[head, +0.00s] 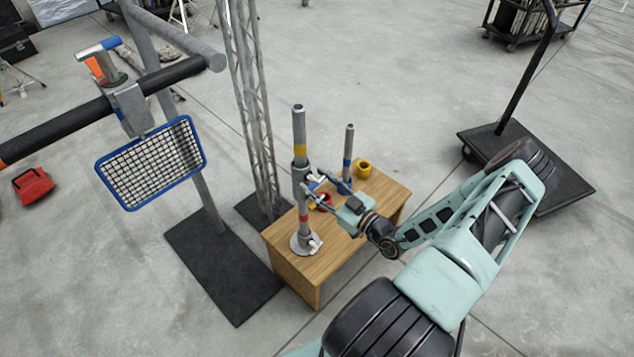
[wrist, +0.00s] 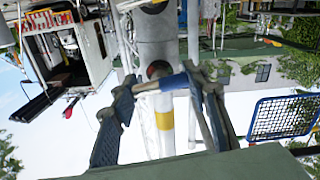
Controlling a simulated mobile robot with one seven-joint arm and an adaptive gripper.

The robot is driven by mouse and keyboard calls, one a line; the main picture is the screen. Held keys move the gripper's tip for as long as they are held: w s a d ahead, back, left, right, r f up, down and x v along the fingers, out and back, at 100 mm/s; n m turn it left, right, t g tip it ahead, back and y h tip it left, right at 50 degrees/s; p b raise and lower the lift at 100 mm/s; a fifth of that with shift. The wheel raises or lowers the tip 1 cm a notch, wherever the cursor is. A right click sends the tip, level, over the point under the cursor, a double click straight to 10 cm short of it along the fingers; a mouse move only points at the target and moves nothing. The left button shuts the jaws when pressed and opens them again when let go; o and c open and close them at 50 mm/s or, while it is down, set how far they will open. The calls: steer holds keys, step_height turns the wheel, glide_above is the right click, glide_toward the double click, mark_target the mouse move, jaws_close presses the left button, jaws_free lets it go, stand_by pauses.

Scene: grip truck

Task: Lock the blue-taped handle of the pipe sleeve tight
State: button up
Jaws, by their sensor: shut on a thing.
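The upright grey pipe (head: 300,132) stands on a round base on the wooden table, with a yellow band high and a red band low. The pipe sleeve (head: 300,172) sits around its middle. My gripper (head: 312,188) reaches the sleeve from the right. In the wrist view, which looks upside down, the blue-taped handle (wrist: 173,82) lies crosswise between the two fingers of my gripper (wrist: 163,82), in front of the pipe. My gripper is shut on this handle. The fingers hide its ends, so how tight it is cannot be told.
The wooden table (head: 294,268) also holds a second, shorter pipe (head: 348,145) and a yellow mug (head: 363,169) behind my gripper. A lattice truss (head: 252,110) stands close behind the table. A blue-framed mesh (head: 150,163) hangs at left, and a dark cart (head: 535,160) is at right.

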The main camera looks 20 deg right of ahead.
steer(key=o, duration=1.2)
steer(key=v, duration=1.2)
